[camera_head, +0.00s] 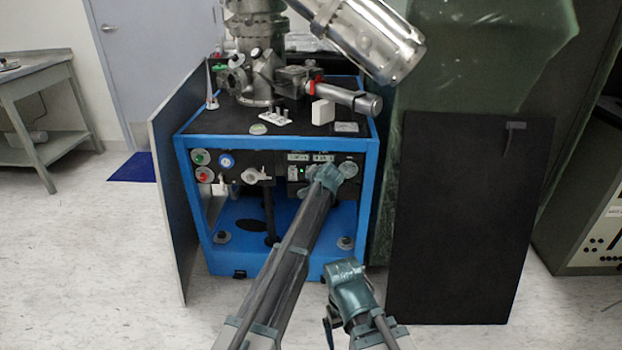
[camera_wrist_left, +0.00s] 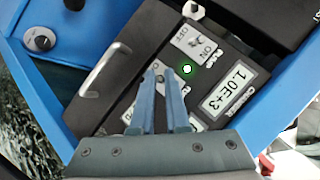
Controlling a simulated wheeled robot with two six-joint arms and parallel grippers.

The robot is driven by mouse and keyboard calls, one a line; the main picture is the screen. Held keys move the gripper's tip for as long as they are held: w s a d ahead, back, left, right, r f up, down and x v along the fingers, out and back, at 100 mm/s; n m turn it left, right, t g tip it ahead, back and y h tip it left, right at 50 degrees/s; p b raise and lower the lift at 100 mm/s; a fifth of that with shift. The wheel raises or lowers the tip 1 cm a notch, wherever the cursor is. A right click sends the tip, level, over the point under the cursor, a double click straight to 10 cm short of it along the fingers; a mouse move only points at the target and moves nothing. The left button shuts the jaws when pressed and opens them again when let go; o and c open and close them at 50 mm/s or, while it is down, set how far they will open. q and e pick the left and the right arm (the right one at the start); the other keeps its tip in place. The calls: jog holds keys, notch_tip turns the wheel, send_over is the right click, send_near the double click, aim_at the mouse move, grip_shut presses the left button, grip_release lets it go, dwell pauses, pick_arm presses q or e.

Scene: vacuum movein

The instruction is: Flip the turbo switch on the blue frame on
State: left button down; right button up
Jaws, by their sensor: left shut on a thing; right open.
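The blue frame (camera_head: 278,143) stands in the middle of the head view, with a black control panel (camera_wrist_left: 115,60) across its upper front. In the left wrist view the panel has a white OFF/ON switch plate (camera_wrist_left: 197,42), a lit green lamp (camera_wrist_left: 187,69) and a display reading 1.0E+3. My left gripper (camera_wrist_left: 163,70) is at the panel, its fingers closed around a small toggle switch (camera_wrist_left: 161,78) on a second plate. The fingers partly hide that plate and its lettering is too small to read. My right gripper (camera_head: 345,268) is open and empty, lower, in front of the frame.
A metal vacuum chamber (camera_head: 262,60) with a long cylinder (camera_head: 370,38) stands on top of the frame. A grey side panel (camera_head: 170,200) is at its left, a black board (camera_head: 465,220) at its right. A handle (camera_wrist_left: 105,68) juts from the panel.

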pick_arm(q)
jog(key=c, duration=0.9)
grip_release()
jog(key=p+v, duration=0.7)
jog(key=v, duration=0.7)
jog(key=shift+w+p, duration=0.1)
jog(key=shift+p, duration=0.25)
jog(key=shift+f, duration=0.1)
